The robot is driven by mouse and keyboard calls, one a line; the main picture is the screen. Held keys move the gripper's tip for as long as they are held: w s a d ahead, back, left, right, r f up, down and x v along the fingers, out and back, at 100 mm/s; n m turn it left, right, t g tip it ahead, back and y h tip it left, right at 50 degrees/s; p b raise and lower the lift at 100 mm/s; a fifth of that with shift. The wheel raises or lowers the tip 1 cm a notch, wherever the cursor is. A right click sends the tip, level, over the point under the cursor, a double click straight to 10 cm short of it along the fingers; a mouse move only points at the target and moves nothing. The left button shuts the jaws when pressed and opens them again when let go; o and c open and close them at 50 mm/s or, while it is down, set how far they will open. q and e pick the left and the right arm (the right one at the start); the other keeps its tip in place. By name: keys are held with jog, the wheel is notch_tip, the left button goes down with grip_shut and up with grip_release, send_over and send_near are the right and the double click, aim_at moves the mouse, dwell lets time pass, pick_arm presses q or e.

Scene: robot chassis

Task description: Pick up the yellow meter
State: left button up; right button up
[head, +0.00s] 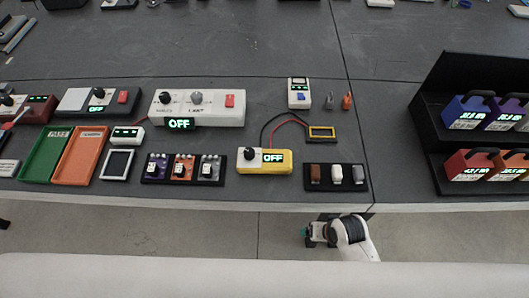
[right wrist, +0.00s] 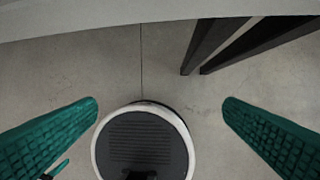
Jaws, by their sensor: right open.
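A yellow box with a black knob and a green OFF display (head: 264,161) lies near the table's front edge in the head view. Black and red leads run from it up to a small dark panel with a yellow frame (head: 322,132). My right gripper (head: 308,232) is below and in front of the table edge, to the right of the yellow box and apart from it. In the right wrist view the right gripper (right wrist: 160,108) has its teal fingers spread wide, with nothing between them. The yellow box is not in that view. My left gripper does not show.
A dark block with brown, white and grey pieces (head: 337,177) sits right of the yellow box, and one with colored modules (head: 184,168) sits left. A black rack (head: 470,125) stands right. Dark table legs (right wrist: 215,45) show in the wrist view.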

aim_at(281, 158)
notch_tip(281, 158, up, 8)
jog(key=w+a+p, duration=0.2)
jog(key=w+a+r+m, duration=0.2)
jog(key=a, duration=0.1)
jog(key=w+a+r+m+y, duration=0.1)
jog(key=w+a+r+m, duration=0.1)
jog(key=w+a+m, duration=0.1)
jog(key=w+a+r+m+g+p, duration=0.1)
jog(key=w+a+r+m, duration=0.1)
jog(key=w+a+r, duration=0.1)
jog(key=shift+a+m+y, duration=0.1)
jog(key=shift+m+y, duration=0.3)
jog(key=w+r+m+g+h+p, duration=0.1)
jog(key=w+r+m+g+h, duration=0.15)
jog(key=w+r+m, duration=0.65)
jog(key=shift+m+t+h, duration=0.25)
jog(key=shift+m+t, duration=0.15)
jog(key=shift+t, duration=0.05)
jog(key=f, duration=0.5)
jog(key=s+f+p, duration=0.1)
jog(key=f, duration=0.2)
jog(key=shift+a+f, duration=0.1)
jog(key=shift+a, duration=0.1)
jog(key=shift+w+a+f+p, duration=0.1)
jog(key=shift+f, duration=0.8)
jog(key=shift+w+a+f+p, duration=0.15)
jog(key=shift+f, duration=0.8)
jog(key=shift+w+a+f+p, duration=0.1)
jog(key=shift+f, duration=0.8)
jog(key=shift+c, duration=0.5)
